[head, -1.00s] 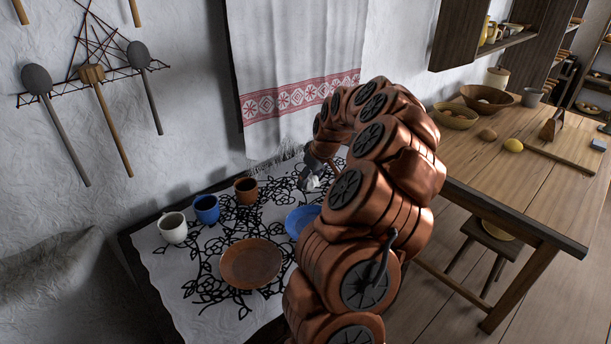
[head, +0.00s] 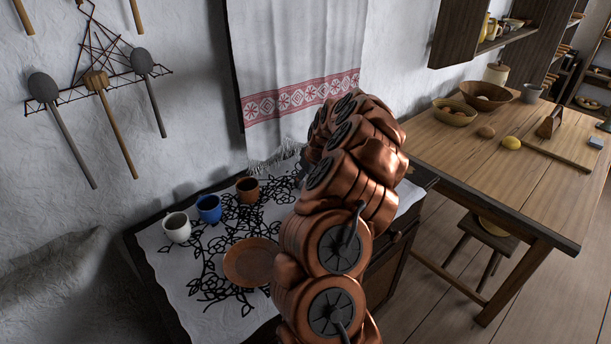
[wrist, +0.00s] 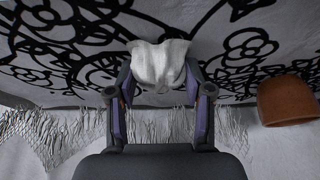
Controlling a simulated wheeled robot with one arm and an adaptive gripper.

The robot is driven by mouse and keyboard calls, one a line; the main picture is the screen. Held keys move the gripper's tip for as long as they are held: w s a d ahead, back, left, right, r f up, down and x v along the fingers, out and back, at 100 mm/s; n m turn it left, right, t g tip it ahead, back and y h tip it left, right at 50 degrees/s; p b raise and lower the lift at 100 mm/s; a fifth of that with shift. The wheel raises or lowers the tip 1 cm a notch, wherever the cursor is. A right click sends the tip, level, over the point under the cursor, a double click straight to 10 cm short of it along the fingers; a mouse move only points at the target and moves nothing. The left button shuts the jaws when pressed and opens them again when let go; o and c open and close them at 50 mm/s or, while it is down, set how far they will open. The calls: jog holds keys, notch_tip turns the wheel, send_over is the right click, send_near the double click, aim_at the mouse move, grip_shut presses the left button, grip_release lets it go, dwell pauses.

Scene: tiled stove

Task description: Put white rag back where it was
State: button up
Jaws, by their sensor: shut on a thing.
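The white rag (wrist: 158,64) is bunched between the fingertips of my gripper (wrist: 158,84) in the wrist view. The gripper is shut on it. Behind the rag is the white cloth with black floral lines (wrist: 60,40); I cannot tell whether the rag touches it. In the head view my copper arm hides the gripper and the rag. The patterned cloth (head: 185,275) covers the low table there.
A white mug (head: 177,228), a blue mug (head: 208,209) and a brown mug (head: 247,190) stand along the wall side. The brown mug also shows in the wrist view (wrist: 286,100). A brown plate (head: 250,262) lies in front. A fringed towel (head: 300,60) hangs behind.

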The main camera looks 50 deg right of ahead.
jog(key=shift+f, duration=0.2)
jog(key=o, duration=1.1)
jog(key=shift+r, duration=0.1)
jog(key=shift+r, duration=0.25)
jog(key=b+v, duration=0.3)
jog(key=v, duration=0.8)
jog(key=shift+s+r+b, duration=0.2)
jog(key=shift+r+b, duration=0.15)
